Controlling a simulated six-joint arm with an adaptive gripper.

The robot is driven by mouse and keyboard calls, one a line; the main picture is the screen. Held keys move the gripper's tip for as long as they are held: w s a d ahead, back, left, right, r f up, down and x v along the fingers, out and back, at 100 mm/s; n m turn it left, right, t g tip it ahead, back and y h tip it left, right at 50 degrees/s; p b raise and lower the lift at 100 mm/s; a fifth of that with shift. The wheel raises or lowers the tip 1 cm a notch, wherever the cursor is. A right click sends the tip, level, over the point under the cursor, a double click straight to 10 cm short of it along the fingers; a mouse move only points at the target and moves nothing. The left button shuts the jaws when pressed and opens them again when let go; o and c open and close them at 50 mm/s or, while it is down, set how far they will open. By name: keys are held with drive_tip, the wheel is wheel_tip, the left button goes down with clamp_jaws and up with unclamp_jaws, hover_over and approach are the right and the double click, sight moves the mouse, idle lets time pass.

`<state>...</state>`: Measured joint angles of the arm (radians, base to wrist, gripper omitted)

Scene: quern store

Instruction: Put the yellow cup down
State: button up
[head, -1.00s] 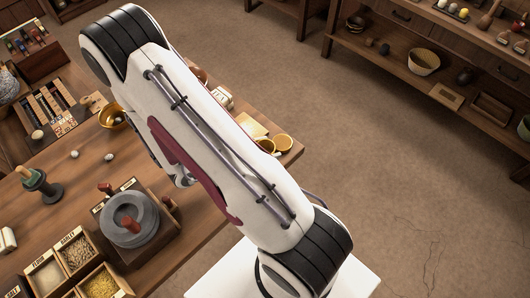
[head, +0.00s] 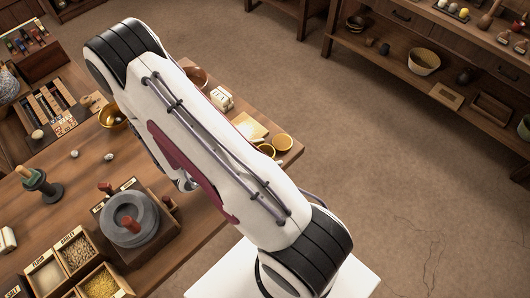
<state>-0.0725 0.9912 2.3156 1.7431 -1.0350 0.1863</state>
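I cannot tell which of these is the yellow cup. My arm crosses the middle of the view and hides my gripper, so I cannot see whether it holds anything.
A grey quern (head: 130,220) in a wooden box and open grain bins (head: 77,252) stand at the front. A dark green stand (head: 48,188) is at left. A white block (head: 222,98) and a brown bowl (head: 197,77) sit beyond my arm. Small pale eggs lie on the bare table.

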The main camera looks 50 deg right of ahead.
drive_tip(key=shift+r, duration=0.2)
idle(0.3)
drive_tip(key=shift+v, duration=6)
